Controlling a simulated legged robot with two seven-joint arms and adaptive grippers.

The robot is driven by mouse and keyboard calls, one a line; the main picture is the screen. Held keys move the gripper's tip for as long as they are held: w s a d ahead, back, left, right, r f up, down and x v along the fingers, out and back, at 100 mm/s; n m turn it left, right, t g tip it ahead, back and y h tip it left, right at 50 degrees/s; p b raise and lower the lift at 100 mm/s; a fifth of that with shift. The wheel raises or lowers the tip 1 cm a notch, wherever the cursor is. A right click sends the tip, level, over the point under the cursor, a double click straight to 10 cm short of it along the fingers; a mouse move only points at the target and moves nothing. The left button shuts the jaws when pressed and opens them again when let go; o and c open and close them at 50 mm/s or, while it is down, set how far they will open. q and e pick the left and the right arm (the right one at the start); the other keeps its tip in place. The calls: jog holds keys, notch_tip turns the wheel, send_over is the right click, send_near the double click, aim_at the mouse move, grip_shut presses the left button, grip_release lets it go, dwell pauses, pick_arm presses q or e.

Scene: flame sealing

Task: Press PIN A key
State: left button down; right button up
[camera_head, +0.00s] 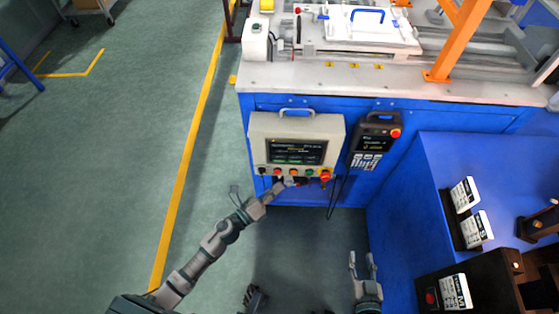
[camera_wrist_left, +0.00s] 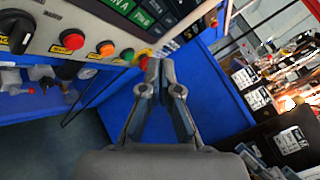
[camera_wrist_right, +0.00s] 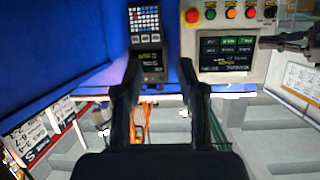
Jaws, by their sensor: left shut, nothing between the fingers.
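The grey control box (camera_head: 335,131) is on the front of the blue bench and has a dark touchscreen (camera_head: 297,151) with green keys. In the left wrist view, part of the screen (camera_wrist_left: 146,17) shows green keys, one reading partly as PIN A at the top edge and one as PIN B. My left gripper (camera_head: 288,183) is shut and empty at the box's lower edge; in its wrist view, its tips (camera_wrist_left: 160,64) appear below and right of the keys. Contact cannot be told. My right gripper (camera_head: 362,258) is open and empty, low and away from the box.
A row of coloured buttons (camera_wrist_left: 92,46) and a black knob (camera_wrist_left: 17,33) lie below the screen, close to my left gripper. A black handheld pendant (camera_head: 373,140) hangs right of the box. A blue cabinet (camera_head: 410,185) stands at right.

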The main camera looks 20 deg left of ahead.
aim_at(285, 161)
pick_arm(q)
jog(key=shift+w+a+b, duration=0.15)
jog(key=shift+w+a, duration=0.2)
jog(key=shift+w, duration=0.75)
jog(key=shift+w+a+b, duration=0.1)
jog(key=shift+w+a, duration=0.2)
jog(key=shift+w, duration=0.85)
jog(key=shift+w+a+b, duration=0.15)
jog(key=shift+w+a, duration=0.2)
jog(key=shift+w, duration=0.75)
pick_arm(e)
jog(key=shift+w+a+r+t+y, duration=0.2)
jog(key=shift+w+r+t, duration=0.1)
jog(key=shift+r+t, duration=0.2)
jog(key=shift+w+a+r+t+y, duration=0.15)
jog(key=shift+w+r+t, duration=0.1)
jog(key=shift+r+t, duration=0.25)
jog(key=shift+r, duration=0.1)
pick_arm(q)
jog(key=shift+w+a, duration=0.1)
jog(key=shift+w, duration=0.25)
jog(key=shift+w+a+r, duration=0.1)
jog(key=shift+w, duration=0.25)
jog(key=shift+s, duration=0.1)
jog(key=shift+s+d, duration=0.2)
jog(key=shift+s, duration=0.45)
pick_arm(e)
jog(key=shift+r, duration=0.15)
